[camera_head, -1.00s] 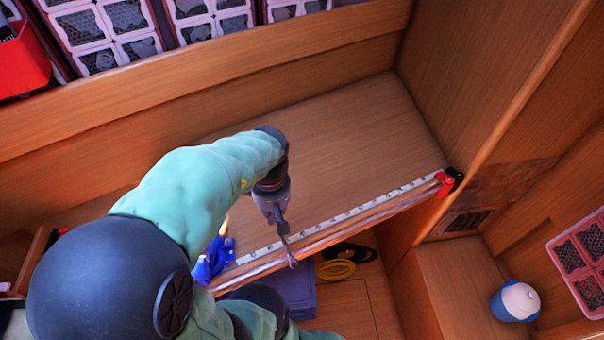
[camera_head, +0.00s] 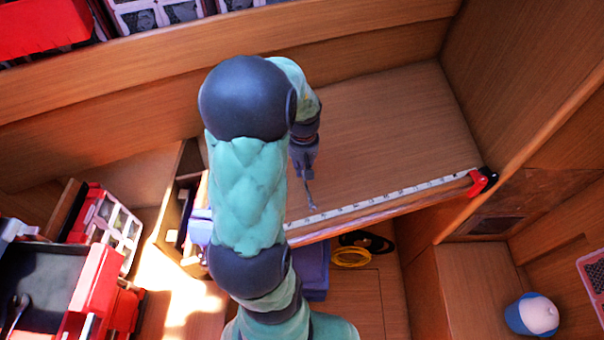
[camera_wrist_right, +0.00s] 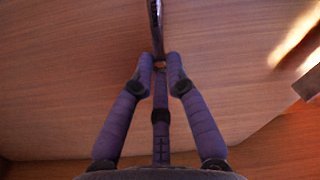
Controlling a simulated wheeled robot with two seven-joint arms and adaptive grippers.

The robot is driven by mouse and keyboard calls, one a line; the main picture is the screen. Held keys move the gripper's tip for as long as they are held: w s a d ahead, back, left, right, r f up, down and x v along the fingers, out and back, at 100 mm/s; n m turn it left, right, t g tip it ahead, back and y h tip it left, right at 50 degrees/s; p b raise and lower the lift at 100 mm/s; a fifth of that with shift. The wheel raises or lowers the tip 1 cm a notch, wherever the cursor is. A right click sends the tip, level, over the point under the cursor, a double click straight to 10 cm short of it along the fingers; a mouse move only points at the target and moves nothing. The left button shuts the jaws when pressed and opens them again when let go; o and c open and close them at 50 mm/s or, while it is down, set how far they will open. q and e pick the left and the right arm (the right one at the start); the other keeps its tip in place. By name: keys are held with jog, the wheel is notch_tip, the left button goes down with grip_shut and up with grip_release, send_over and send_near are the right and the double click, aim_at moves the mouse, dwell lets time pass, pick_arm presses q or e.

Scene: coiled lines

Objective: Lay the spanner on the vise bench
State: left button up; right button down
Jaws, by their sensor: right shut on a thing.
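The spanner (camera_head: 311,196) is a thin grey metal tool. My right gripper (camera_head: 306,179) is shut on one end of it, over the front part of the vise bench (camera_head: 390,125). The spanner's free end points toward the bench's front edge; I cannot tell whether it touches the wood. In the right wrist view, the dark fingers of my right gripper (camera_wrist_right: 160,63) close on the spanner (camera_wrist_right: 155,28), which extends beyond them over wood. The blue vise (camera_head: 200,227) is mostly hidden behind my right arm. My left gripper is not in view.
A white ruler strip (camera_head: 400,193) runs along the bench's front edge to a red clamp (camera_head: 481,182). The bench top right of my gripper is clear. A red toolbox (camera_head: 95,290) stands at lower left. A yellow coil (camera_head: 350,257) and a blue-and-white cap (camera_head: 535,315) lie lower down.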

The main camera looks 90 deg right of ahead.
jog(key=shift+d+f, duration=0.25)
jog(key=shift+f, duration=0.1)
notch_tip(320, 180, down, 3)
jog(key=shift+d+f, duration=0.1)
jog(key=shift+b, duration=0.3)
jog(key=shift+f, duration=0.2)
jog(key=c, duration=1.2)
grip_release()
jog(key=shift+c, duration=0.2)
jog(key=shift+r, duration=0.1)
jog(key=shift+r, duration=0.3)
notch_tip(320, 180, up, 12)
jog(key=p, duration=0.1)
jog(key=shift+f+p, duration=0.15)
jog(key=shift+p, duration=0.2)
